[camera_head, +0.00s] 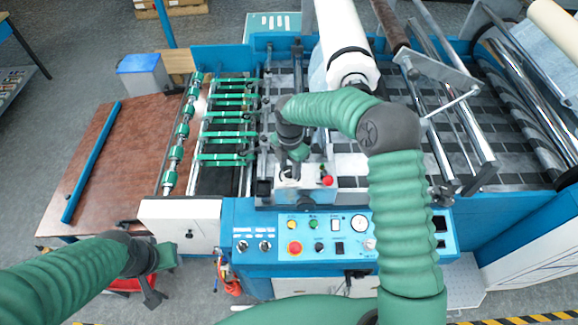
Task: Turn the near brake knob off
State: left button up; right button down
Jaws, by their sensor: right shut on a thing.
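My right arm reaches over the laminating machine and bends back to the left. My right gripper (292,172) points down at a small grey box (314,184) behind the control panel, shut on what appears to be the near brake knob. The knob is hidden by the fingers, so its setting cannot be seen.
The blue control panel (295,247) with several buttons and switches lies in front of the grey box. A white film roll (346,55) and metal rollers stand behind. Green feed rollers (228,134) and a brown table (117,165) are at the left.

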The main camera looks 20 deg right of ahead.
aim_at(290, 168)
jog(key=shift+w+d+r+n, duration=0.1)
jog(key=shift+w+r+n, duration=0.15)
jog(key=shift+n, duration=0.15)
jog(key=c, duration=1.2)
grip_release()
jog(key=shift+c, duration=0.2)
jog(key=shift+o, duration=1.2)
jog(key=shift+f, duration=0.1)
jog(key=shift+o, duration=0.6)
jog(key=shift+f, duration=0.15)
jog(key=shift+r, duration=0.3)
notch_tip(290, 168, up, 16)
jog(key=b, duration=0.4)
jog(key=shift+d, duration=0.1)
